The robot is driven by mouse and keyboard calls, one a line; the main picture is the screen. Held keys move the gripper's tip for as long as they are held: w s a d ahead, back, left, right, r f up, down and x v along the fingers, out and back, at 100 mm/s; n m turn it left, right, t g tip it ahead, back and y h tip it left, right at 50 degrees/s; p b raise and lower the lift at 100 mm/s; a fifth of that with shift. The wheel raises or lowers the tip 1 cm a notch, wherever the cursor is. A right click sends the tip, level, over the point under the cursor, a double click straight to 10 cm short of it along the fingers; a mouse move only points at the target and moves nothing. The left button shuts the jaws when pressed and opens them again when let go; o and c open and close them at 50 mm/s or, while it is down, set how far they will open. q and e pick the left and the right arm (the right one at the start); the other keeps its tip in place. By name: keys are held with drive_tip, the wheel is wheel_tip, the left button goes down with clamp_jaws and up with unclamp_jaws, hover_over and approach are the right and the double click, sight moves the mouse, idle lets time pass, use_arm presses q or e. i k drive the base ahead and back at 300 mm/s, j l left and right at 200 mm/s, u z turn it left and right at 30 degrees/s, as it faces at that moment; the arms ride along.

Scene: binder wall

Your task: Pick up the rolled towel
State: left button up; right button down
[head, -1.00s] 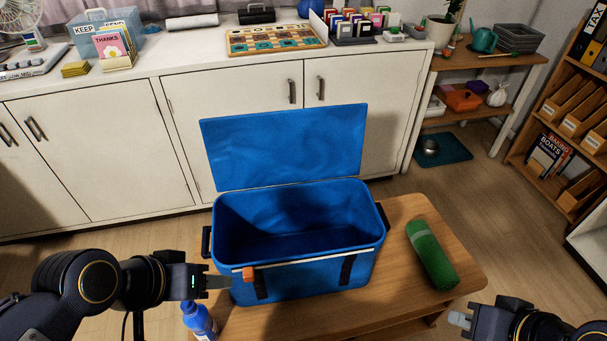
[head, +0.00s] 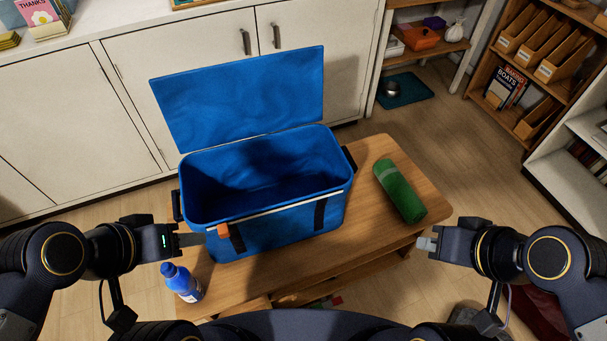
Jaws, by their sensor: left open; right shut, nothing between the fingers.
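The rolled towel (head: 399,191) is green with a lighter band near its far end. It lies on the wooden table (head: 372,231), to the right of the blue cooler. My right gripper (head: 421,243) is shut and empty, just off the table's right front edge, below the towel in the picture and apart from it. My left gripper (head: 198,239) is at the front left of the cooler, above the blue bottle. It is open, though the gap between its fingers is hard to see from here.
The blue cooler (head: 282,224) stands open on the table with its lid raised behind; its visible inside looks empty. A blue bottle (head: 182,282) stands at the table's front left. White cabinets (head: 87,125) stand behind. Wooden shelves (head: 534,62) stand at the right.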

sight(405, 199)
drive_tip(key=l+u, duration=0.65)
drive_tip(key=l, duration=0.15)
drive_tip(key=l+u, duration=0.35)
drive_tip(key=k+l+u, duration=0.1)
drive_tip(key=l+u, duration=0.2)
drive_tip(key=l, duration=0.2)
